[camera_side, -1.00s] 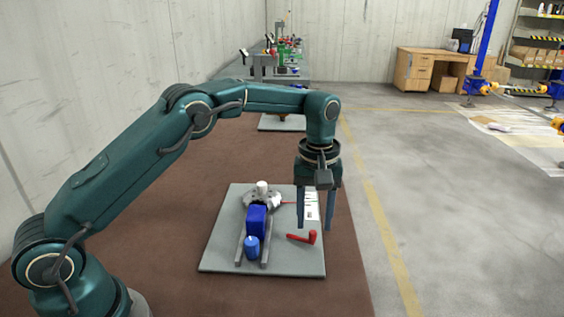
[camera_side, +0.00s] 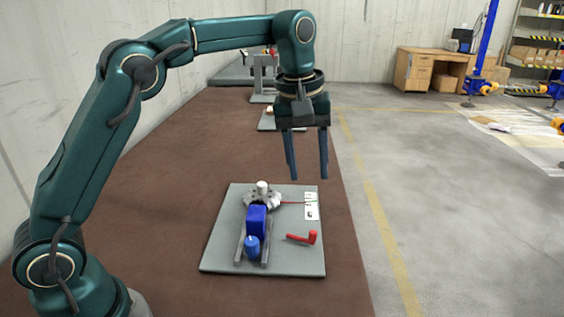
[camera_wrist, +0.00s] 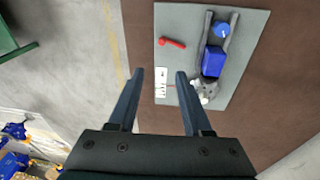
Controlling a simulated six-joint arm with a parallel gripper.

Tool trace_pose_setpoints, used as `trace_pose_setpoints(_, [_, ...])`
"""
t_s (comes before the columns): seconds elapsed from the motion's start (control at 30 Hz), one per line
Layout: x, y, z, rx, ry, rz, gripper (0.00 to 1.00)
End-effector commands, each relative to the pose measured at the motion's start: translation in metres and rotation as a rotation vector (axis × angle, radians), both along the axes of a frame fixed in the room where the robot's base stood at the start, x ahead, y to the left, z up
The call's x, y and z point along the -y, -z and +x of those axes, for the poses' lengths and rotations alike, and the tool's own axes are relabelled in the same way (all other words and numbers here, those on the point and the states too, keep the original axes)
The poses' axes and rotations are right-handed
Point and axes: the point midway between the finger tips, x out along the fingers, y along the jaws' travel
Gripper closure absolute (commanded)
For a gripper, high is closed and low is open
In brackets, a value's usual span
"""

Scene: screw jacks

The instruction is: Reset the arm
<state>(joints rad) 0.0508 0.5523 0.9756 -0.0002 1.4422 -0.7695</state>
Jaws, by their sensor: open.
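My gripper (camera_side: 308,176) hangs with its fingers pointing down, open and empty, well above the far right part of the grey board in the side view. Its fingertips (camera_wrist: 160,75) also show spread apart in the wrist view. On the grey board (camera_side: 216,258) sits the screw jack assembly: a blue block (camera_side: 256,221), a blue cylinder (camera_side: 252,246) between two grey rails, and a grey metal part with a white knob (camera_side: 262,187). A red L-shaped handle (camera_side: 303,238) lies on the board's right side, apart from the gripper. It also shows in the wrist view (camera_wrist: 173,43).
The board lies on a brown table (camera_side: 190,140) with its edge along the floor at right. A white label (camera_side: 311,206) is on the board. More boards and fixtures (camera_side: 262,78) stand farther back. A wall runs along the left. Space around the gripper is clear.

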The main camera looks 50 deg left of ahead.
Motion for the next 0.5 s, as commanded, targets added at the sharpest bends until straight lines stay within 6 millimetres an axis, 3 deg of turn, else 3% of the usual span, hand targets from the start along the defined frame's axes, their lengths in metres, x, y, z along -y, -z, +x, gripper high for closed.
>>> trace_pose_setpoints(0.03, [-0.002, -0.015, -0.01, 0.03, 0.009, 0.001, 0.51])
trace_pose_setpoints(0.2, [-0.007, -0.047, -0.044, 0.109, 0.067, 0.014, 0.51])
trace_pose_setpoints(0.33, [-0.01, -0.06, -0.074, 0.164, 0.126, 0.032, 0.51])
trace_pose_setpoints(0.5, [-0.014, -0.064, -0.115, 0.231, 0.218, 0.066, 0.51])
